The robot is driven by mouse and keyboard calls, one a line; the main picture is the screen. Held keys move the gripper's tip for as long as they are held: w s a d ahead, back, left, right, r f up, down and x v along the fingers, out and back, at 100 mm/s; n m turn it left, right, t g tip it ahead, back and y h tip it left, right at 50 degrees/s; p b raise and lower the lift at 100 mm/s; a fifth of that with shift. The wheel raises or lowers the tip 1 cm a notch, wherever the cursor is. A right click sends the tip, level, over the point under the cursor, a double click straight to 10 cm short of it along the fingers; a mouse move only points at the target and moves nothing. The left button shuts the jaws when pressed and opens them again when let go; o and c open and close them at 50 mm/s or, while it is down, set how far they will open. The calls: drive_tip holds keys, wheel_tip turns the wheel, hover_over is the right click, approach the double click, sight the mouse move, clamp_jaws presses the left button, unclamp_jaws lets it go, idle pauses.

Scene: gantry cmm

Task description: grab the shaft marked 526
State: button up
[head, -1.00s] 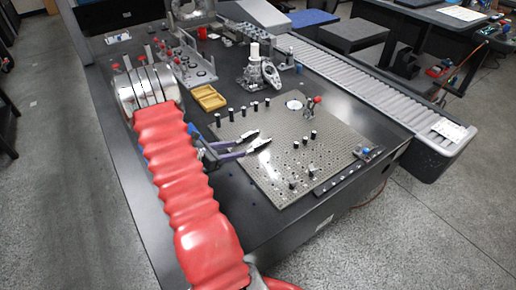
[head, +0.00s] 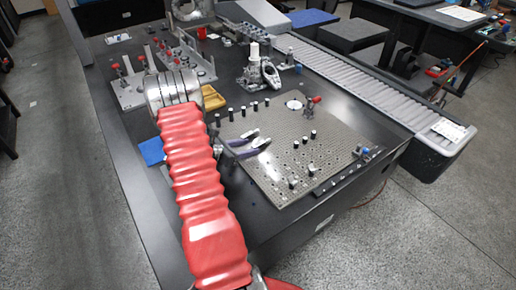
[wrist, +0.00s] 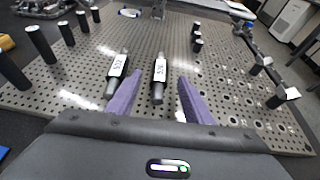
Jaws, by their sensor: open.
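Two dark shafts with silver ends and white labels show side by side on the perforated plate in the wrist view: a left shaft (wrist: 117,72) and a right shaft (wrist: 160,75). The label digits are too small to read surely, so I cannot tell which is marked 526. My gripper (wrist: 159,82) has purple fingers spread apart, with nothing held. The right shaft shows in the gap between the fingers; the left shaft shows beside the left finger. In the head view my gripper (head: 262,138) is low over the plate's left part, and I cannot make out the labels there.
A yellow tray (head: 213,100) and a red-knobbed fixture (head: 311,103) stand nearby. A conveyor (head: 345,80) runs behind.

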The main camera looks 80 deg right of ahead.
sight(256, 145)
drive_tip(key=x, duration=0.4)
drive_tip(key=shift+d+f, duration=0.15)
idle(0.4)
clamp_jaws()
idle(0.3)
